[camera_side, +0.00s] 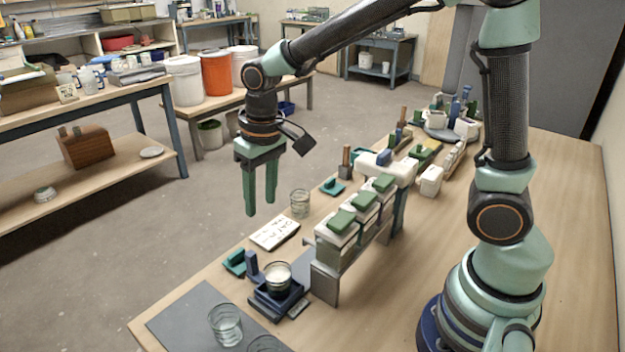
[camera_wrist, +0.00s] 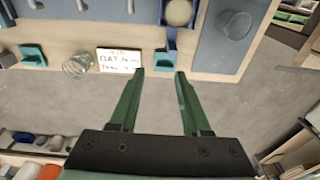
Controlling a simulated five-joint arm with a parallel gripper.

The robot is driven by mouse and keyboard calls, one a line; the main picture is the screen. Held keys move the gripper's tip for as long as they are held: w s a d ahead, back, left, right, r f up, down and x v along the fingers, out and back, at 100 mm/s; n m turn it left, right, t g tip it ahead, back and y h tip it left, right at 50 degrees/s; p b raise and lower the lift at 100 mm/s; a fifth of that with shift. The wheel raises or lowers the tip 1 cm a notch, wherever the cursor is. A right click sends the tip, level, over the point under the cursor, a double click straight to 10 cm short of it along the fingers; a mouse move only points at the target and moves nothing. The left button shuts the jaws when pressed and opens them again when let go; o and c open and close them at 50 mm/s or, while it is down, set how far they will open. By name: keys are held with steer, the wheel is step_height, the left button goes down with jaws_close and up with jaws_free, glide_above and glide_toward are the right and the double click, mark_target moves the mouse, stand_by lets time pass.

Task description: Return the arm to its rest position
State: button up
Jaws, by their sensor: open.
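My gripper (camera_side: 261,205) hangs in the side view with its two green fingers pointing down, apart and empty. It is in the air near the left long edge of the wooden table (camera_side: 560,180), above and beyond a clear glass (camera_side: 300,204) and a written card (camera_side: 275,233).
A rack with green-lidded containers (camera_side: 341,222) stands mid-table. A cup of pale contents (camera_side: 278,277) sits on a blue stand, near a glass (camera_side: 226,324) on a grey mat (camera_side: 180,312). Buckets (camera_side: 216,73) stand on a bench behind. The table's right side is clear.

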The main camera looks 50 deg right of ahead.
steer(key=s+d+r+t, duration=0.4)
steer(key=s+d+r, duration=0.4)
steer(key=s, duration=0.2)
steer(key=shift+d, duration=0.3)
steer(key=shift+s, duration=0.1)
stand_by(0.4)
